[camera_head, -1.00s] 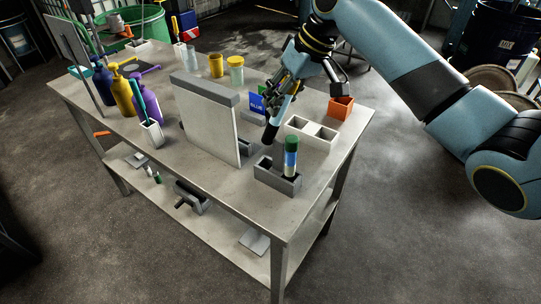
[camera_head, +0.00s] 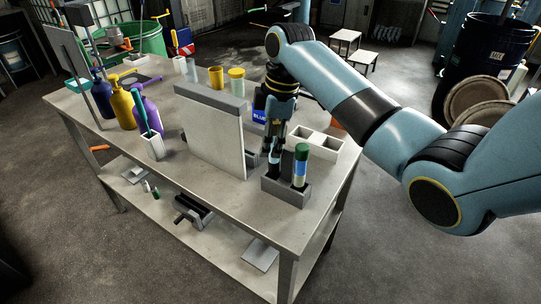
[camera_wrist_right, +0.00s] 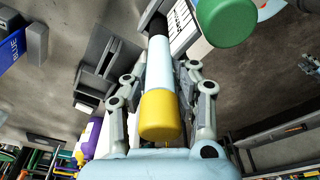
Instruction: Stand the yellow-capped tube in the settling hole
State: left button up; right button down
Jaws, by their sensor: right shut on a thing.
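The yellow-capped tube (camera_wrist_right: 160,75) has a pale blue body and a dark far end. My right gripper (camera_wrist_right: 158,82) is shut on it, with a finger on each side and the yellow cap toward the wrist. In the head view my right gripper (camera_head: 276,150) is at the left side of the grey holder block (camera_head: 284,193), pointing down. The tube's dark end is by this block; I cannot tell whether it is inside a hole. A green-capped tube (camera_head: 301,166) stands in the block's right part; its cap also shows in the wrist view (camera_wrist_right: 226,20). My left gripper is not in view.
An upright white panel with a grey top (camera_head: 212,135) stands close left of my gripper. A white two-hole block (camera_head: 325,146) lies behind the holder. A blue labelled box (camera_head: 258,115) is behind the gripper. Bottles (camera_head: 122,108) and cups (camera_head: 216,76) stand farther left and back.

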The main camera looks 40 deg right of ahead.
aim_at(270, 154)
jog(key=shift+f, duration=1.75)
jog(key=c, duration=1.1)
grip_release()
jog(key=shift+f, duration=0.15)
jog(key=shift+o, duration=0.2)
jog(key=r, duration=0.4)
jog(key=d+r, duration=0.1)
jog(key=r, duration=0.3)
jog(key=s+r+b, duration=0.1)
jog(key=r, duration=0.3)
jog(key=shift+d+r, duration=0.15)
jog(key=shift+d, duration=0.15)
